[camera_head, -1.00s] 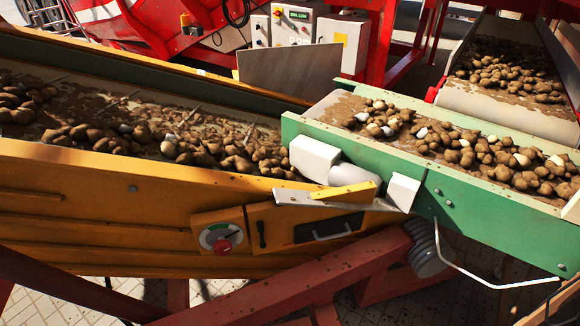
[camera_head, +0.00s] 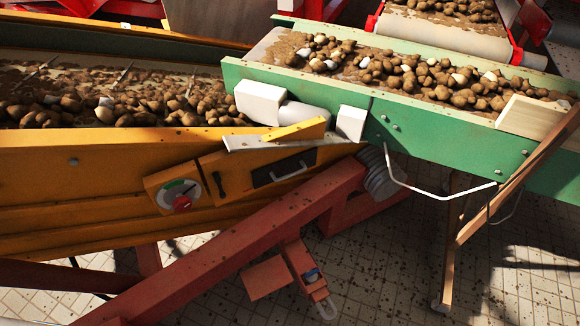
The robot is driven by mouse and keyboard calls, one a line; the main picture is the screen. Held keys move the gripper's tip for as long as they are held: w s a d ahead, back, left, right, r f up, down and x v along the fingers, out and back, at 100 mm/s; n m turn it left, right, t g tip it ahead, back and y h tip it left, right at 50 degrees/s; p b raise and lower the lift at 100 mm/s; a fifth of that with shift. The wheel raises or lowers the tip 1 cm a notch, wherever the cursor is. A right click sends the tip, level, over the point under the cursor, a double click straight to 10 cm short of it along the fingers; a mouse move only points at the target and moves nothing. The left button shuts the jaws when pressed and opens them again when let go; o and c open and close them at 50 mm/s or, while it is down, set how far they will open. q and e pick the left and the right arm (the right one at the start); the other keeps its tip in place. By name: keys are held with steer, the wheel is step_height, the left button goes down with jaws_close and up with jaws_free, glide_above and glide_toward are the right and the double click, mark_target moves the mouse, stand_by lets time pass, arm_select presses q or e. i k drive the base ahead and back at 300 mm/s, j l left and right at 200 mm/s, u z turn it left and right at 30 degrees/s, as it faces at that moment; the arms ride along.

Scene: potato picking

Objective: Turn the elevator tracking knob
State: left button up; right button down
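A knob with a red centre (camera_head: 182,202) sits on a round dial with green and white parts (camera_head: 176,187). The dial is set on a square yellow plate (camera_head: 160,192) on the side of the yellow elevator (camera_head: 100,165). A black lever (camera_head: 219,184) is just right of the dial. Further right is a dark panel with a pale handle (camera_head: 284,168). Neither of my grippers shows in the head view, and nothing touches the knob.
A green conveyor (camera_head: 420,140) with potatoes and pale lumps runs on the right. A red beam (camera_head: 240,240) slopes below the knob. A wooden frame (camera_head: 500,190) stands at right.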

mark_target(182, 204)
steer(key=u, duration=1.05)
steer(key=k+l+z, duration=0.1)
steer(key=k+z, duration=0.15)
steer(key=z, duration=0.25)
steer(key=k+l+z, duration=0.25)
steer(key=z, duration=0.2)
